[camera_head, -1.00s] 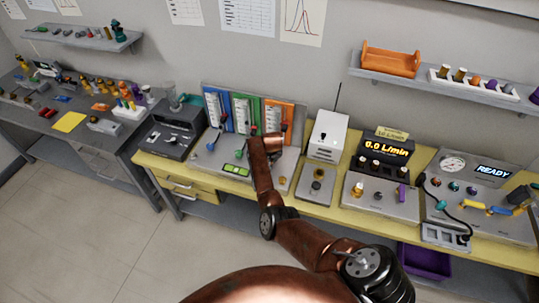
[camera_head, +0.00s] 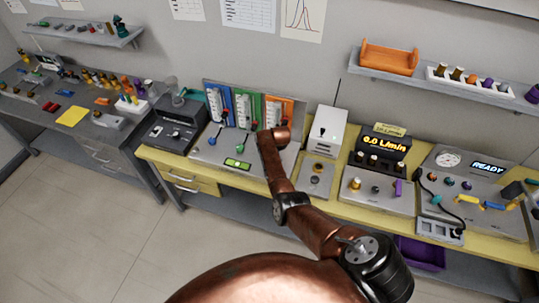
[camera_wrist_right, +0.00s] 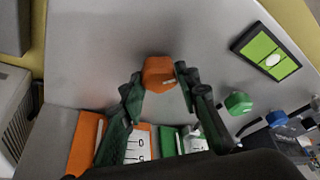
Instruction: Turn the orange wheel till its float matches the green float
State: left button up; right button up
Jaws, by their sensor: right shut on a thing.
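The orange wheel (camera_wrist_right: 158,73) is a faceted knob on the grey panel, in the middle of the right wrist view. My right gripper (camera_wrist_right: 158,75) has a dark finger on each side of it and is shut on it. In the head view my right arm hides the wheel. The orange gauge (camera_head: 286,106) and green gauge (camera_head: 239,108) stand side by side at the panel's back; their float heights are too small to compare. The green wheel (camera_wrist_right: 238,102) sits to the right of the orange one in the wrist view. My left gripper is not in view.
The blue wheel (camera_wrist_right: 276,118) and a lit green display (camera_wrist_right: 265,52) are on the same panel. A blue gauge (camera_head: 216,103) is left of the green one. A white box (camera_head: 325,132) stands close on the right. Panel surface around the orange wheel is bare.

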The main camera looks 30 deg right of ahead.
jog(key=o, duration=1.1)
jog(key=shift+o, duration=0.2)
jog(key=v, duration=1.2)
jog(key=shift+d, duration=0.1)
